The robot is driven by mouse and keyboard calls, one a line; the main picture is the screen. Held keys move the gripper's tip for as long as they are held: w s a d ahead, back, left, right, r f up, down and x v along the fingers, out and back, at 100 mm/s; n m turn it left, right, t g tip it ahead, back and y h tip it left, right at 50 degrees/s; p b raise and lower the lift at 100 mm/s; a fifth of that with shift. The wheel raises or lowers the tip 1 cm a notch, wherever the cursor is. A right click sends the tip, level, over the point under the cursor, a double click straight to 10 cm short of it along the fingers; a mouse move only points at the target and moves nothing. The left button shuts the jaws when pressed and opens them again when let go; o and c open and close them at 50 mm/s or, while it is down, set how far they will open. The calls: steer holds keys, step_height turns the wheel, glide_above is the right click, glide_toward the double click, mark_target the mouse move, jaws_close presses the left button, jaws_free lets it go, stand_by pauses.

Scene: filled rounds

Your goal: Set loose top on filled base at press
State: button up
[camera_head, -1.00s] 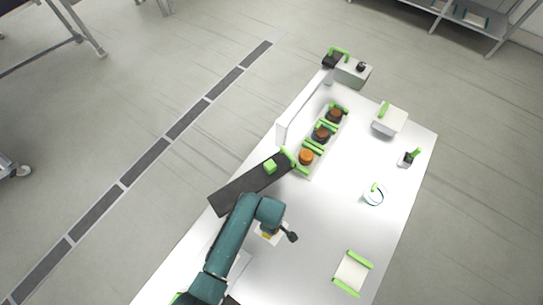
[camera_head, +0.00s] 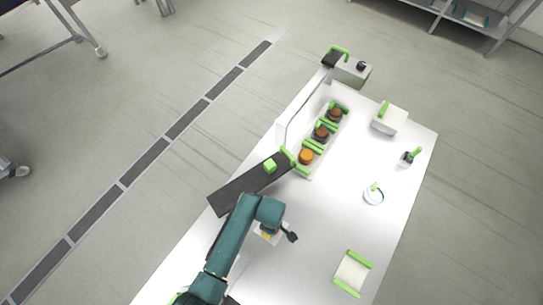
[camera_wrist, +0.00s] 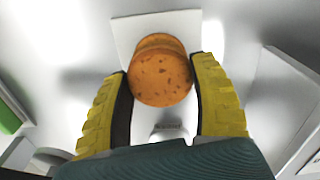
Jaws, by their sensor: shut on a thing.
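In the wrist view, my gripper (camera_wrist: 160,68) has its two yellow fingers on either side of a speckled orange-brown round top (camera_wrist: 160,80) and is shut on it. Behind the top, the edge of a second round (camera_wrist: 158,42) shows, slightly offset from it. This base is mostly hidden, so its filling and any gap between the two cannot be told. A white square plate (camera_wrist: 124,34) lies beneath them. In the head view, my teal arm covers most of this spot; a yellow bit of my gripper (camera_head: 267,236) shows above the white plate (camera_head: 276,238).
A white tray with green edges (camera_head: 352,272) lies at right.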

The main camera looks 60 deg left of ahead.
steer(key=shift+f+b, duration=0.3)
steer(key=shift+f, duration=0.15)
steer(key=o, duration=1)
step_height(320, 180, up, 7)
steer(key=p, duration=0.7)
steer(key=shift+r+p, duration=0.1)
steer(key=shift+p, duration=0.3)
